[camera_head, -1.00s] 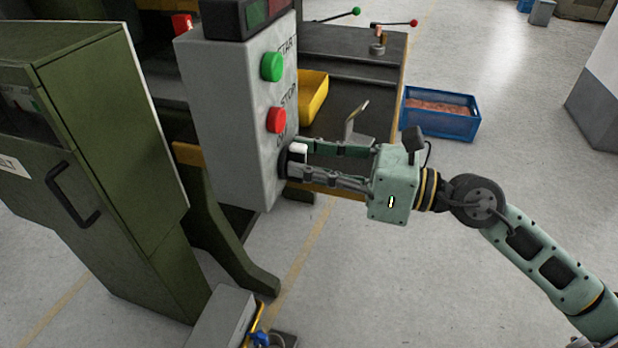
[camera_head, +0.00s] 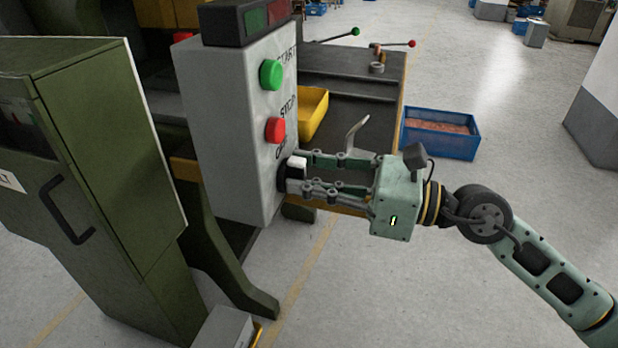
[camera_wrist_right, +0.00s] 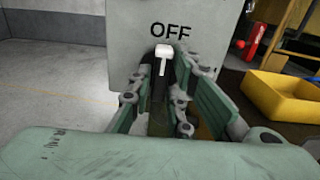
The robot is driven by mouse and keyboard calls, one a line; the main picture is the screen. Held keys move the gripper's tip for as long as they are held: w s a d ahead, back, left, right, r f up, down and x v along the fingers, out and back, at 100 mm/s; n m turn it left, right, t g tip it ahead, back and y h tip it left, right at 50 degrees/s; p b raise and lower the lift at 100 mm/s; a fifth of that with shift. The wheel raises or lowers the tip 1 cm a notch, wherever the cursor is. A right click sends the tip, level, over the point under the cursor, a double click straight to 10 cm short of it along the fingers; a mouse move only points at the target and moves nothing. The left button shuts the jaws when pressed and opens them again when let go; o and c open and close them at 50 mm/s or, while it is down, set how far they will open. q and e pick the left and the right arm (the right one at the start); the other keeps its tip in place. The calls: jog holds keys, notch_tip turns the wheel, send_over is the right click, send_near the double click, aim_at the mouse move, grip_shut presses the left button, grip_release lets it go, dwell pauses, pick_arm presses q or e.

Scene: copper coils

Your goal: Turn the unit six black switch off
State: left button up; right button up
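The switch is a round black knob with a white bar (camera_head: 298,161), low on the grey control box (camera_head: 225,145) below the red STOP button. In the right wrist view, the white bar of the switch (camera_wrist_right: 163,54) points up, just below the word OFF. My right gripper (camera_head: 298,172) is at the switch, with a finger on either side of it and a visible gap between the fingers. In the right wrist view, its fingertips (camera_wrist_right: 165,78) partly hide the black knob. I cannot tell whether they touch it. My left gripper is not in view.
A green START button (camera_head: 270,75) and red STOP button (camera_head: 275,130) sit above the switch. A yellow bin (camera_head: 313,110) is behind the box. A green cabinet (camera_head: 95,150) stands at left, a blue crate (camera_head: 440,148) on the floor at right. The floor around is largely clear.

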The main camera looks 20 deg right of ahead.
jog(key=shift+o, duration=1.4)
jog(key=shift+d, duration=0.1)
jog(key=v, duration=1.2)
jog(key=shift+r, duration=0.1)
